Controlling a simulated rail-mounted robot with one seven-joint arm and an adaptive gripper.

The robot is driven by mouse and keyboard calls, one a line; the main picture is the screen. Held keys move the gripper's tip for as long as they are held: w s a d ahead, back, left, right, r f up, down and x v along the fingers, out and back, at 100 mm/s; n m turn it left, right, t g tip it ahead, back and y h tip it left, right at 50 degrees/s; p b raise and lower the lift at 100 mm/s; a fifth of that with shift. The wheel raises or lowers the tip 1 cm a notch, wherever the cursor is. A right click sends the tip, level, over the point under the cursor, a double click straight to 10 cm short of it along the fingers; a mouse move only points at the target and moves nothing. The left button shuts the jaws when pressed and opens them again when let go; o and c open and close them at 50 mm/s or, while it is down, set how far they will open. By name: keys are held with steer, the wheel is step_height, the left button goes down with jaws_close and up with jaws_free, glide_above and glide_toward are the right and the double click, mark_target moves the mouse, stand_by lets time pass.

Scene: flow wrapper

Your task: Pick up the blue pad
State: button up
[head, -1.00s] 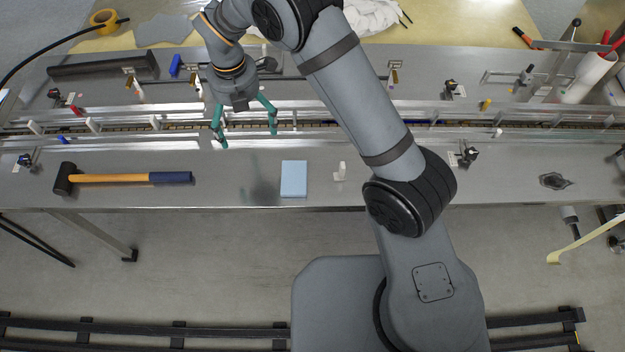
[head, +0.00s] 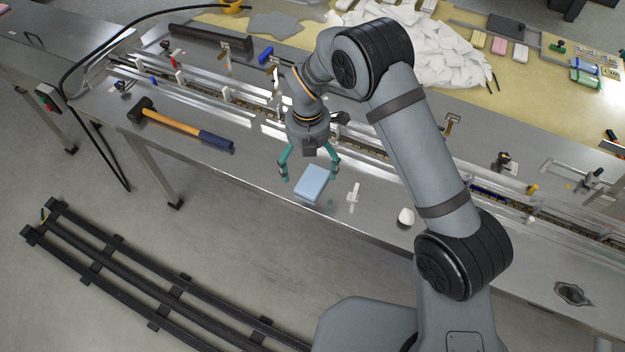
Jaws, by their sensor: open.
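The blue pad (head: 313,184) is a light blue block lying flat on the steel table (head: 262,171) near its front edge. My gripper (head: 310,177) has two teal fingers spread apart, pointing down. In the picture the fingers straddle the pad's far part, one at its left and one at its right. The gripper is open and holds nothing. I cannot tell how high the fingertips are above the table or whether they touch the pad.
A small white fitting (head: 353,192) stands just right of the pad, and a white rounded piece (head: 406,217) lies farther right. A hammer (head: 180,127) lies to the left. The railed conveyor channel (head: 258,108) runs behind the pad.

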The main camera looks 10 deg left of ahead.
mark_target(308, 178)
steer(key=shift+s+f+p, duration=0.2)
steer(key=shift+f+p, duration=0.8)
steer(key=shift+f, duration=1.35)
steer(key=shift+c, duration=0.3)
steer(key=c, duration=1)
steer(key=shift+r, duration=0.15)
